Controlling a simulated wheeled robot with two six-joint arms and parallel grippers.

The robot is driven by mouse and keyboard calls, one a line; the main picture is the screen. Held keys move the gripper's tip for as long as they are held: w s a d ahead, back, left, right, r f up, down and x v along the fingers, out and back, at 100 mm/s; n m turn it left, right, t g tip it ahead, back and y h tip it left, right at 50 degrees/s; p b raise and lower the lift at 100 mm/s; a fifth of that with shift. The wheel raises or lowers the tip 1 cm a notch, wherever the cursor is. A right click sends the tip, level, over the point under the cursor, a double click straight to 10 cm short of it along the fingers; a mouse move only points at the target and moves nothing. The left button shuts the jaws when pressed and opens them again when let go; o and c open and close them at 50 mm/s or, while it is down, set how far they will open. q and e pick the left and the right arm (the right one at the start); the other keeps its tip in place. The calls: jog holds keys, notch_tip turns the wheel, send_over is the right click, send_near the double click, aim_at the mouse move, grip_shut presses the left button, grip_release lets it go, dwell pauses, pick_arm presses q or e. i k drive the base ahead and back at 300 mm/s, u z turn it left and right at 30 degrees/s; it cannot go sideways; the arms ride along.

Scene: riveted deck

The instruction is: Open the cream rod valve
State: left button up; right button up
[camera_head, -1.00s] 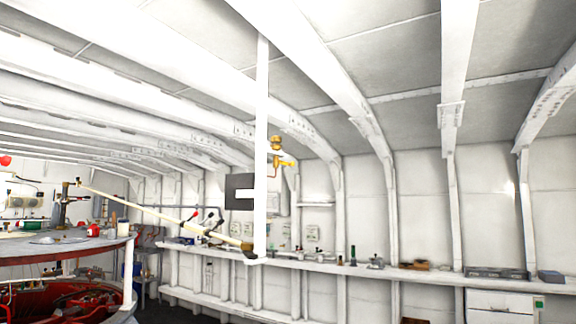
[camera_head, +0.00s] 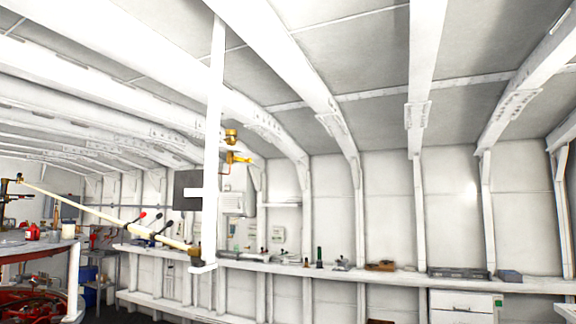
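A long cream rod (camera_head: 105,217) runs diagonally down from the far left to a dark brass-coloured joint (camera_head: 195,252) beside a white vertical post (camera_head: 214,130). A yellow-brass fitting (camera_head: 236,158) sticks out to the right from the upper part of the post, with a second brass piece (camera_head: 231,136) just above it. I cannot tell which of these is the valve or whether it is open. Neither of my grippers is in view.
A white shelf (camera_head: 390,278) with small items runs along the back wall. A round red-rimmed table (camera_head: 40,250) stands at the left, with red machinery (camera_head: 35,302) below it. A white cabinet (camera_head: 462,308) stands at the lower right.

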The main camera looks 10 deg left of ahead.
aim_at(250, 160)
jog(key=z, duration=0.45)
jog(key=i, duration=1.4)
jog(key=u, duration=0.35)
